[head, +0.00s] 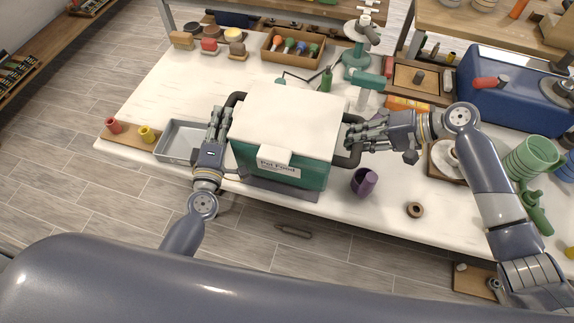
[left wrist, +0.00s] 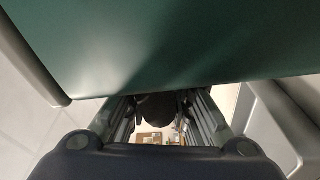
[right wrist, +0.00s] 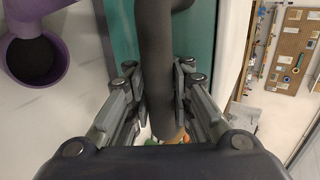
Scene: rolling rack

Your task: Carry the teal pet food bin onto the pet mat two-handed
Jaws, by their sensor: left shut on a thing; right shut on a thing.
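The teal pet food bin (head: 262,163) has a white lid and a "Pet Food" label, and is upright at the front of the white table. Its teal wall also fills the top of the left wrist view (left wrist: 170,45). My left gripper (head: 219,122) is shut on the bin's dark left handle (head: 236,99). My right gripper (head: 355,135) is shut on the dark right handle (head: 349,158), seen up close in the right wrist view (right wrist: 154,65). A flat grey strip, possibly the pet mat (head: 298,193), shows below the bin's front. I cannot tell whether the bin touches it.
A metal tray (head: 176,142) lies left of the bin, by red and yellow cups. A purple cup (head: 364,181) and a small brown ring (head: 415,210) are to the right. A green bottle (head: 326,78) and a teal-based stand (head: 361,62) stand behind. A blue toolbox (head: 505,95) is back right.

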